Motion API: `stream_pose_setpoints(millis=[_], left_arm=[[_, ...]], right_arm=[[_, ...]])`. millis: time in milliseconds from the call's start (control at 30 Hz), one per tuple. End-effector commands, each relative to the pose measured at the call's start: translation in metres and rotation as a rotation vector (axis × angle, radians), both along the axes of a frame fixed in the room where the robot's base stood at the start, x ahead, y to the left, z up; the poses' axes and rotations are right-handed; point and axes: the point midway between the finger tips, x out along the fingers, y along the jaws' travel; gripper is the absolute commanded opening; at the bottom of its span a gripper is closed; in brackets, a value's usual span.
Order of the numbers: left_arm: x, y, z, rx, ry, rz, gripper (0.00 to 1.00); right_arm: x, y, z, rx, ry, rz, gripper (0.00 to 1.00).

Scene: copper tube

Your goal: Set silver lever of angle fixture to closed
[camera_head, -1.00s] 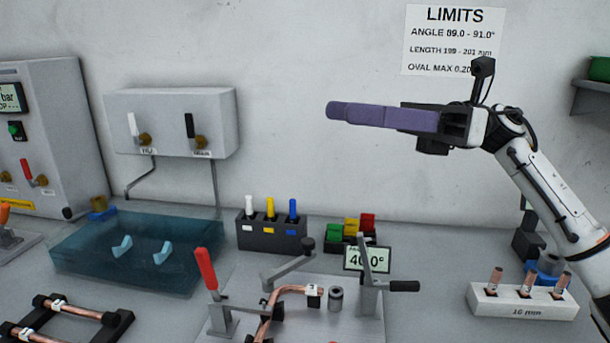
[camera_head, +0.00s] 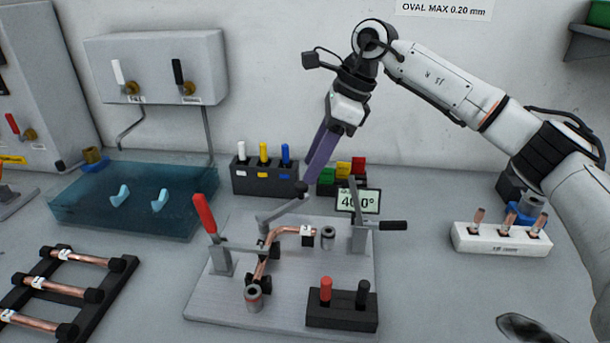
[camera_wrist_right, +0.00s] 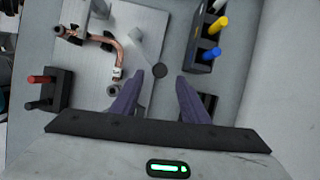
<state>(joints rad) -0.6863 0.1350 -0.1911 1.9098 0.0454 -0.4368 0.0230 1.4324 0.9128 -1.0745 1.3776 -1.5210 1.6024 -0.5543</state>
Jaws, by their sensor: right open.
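The angle fixture (camera_head: 205,305) is a grey plate on the bench, also in the right wrist view (camera_wrist_right: 150,25). Its silver lever (camera_head: 281,211) is a flat arm slanting up to the right, ending in a dark round knob (camera_head: 301,188). A bent copper tube (camera_head: 268,248) lies in the fixture. My right gripper (camera_head: 311,178) points down with its purple fingers close above the knob. In the right wrist view the fingers (camera_wrist_right: 161,77) are apart, and the knob (camera_wrist_right: 160,70) appears between their tips. Contact cannot be told.
A red-handled clamp (camera_head: 204,214) and a black-handled clamp (camera_head: 393,226) stand on the fixture. An angle display (camera_head: 358,201) is behind. A block with white, yellow and blue pegs (camera_head: 264,180) stands back left. Red and black pegs sit in a front block (camera_head: 342,312).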

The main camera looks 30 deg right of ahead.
Motion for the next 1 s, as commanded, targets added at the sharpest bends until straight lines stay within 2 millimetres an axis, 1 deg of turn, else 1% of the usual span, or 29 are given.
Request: stream_pose_setpoints(millis=[33, 100, 300, 400, 633, 867, 900, 1000], left_arm=[[0.0, 0.0, 0.001, 0.001, 0.0, -0.001, 0.31], [0.0, 0.0, 0.002, 0.001, 0.0, 0.0, 0.31], [0.0, 0.0, 0.003, 0.002, 0.0, -0.001, 0.31], [0.0, 0.001, 0.004, 0.002, 0.0, -0.001, 0.31], [0.0, 0.001, 0.004, 0.003, -0.002, 0.0, 0.31], [0.0, 0.001, 0.004, 0.003, -0.002, 0.0, 0.31], [0.0, 0.001, 0.004, 0.003, -0.002, 0.0, 0.31], [0.001, 0.001, 0.004, 0.003, -0.002, 0.0, 0.31]], right_arm=[[0.001, 0.003, -0.009, 0.0, 0.003, 0.001, 0.41], [0.004, 0.007, -0.019, 0.0, 0.002, 0.001, 0.41], [0.008, 0.014, -0.037, 0.001, 0.0, 0.001, 0.41], [0.009, 0.015, -0.04, 0.001, -0.001, 0.001, 0.41], [0.009, 0.015, -0.04, 0.001, -0.001, 0.001, 0.41], [0.009, 0.015, -0.04, 0.001, -0.001, 0.001, 0.02], [0.009, 0.015, -0.04, 0.001, -0.001, 0.001, 0.0], [0.009, 0.015, -0.04, 0.002, -0.002, 0.001, 0.0]])
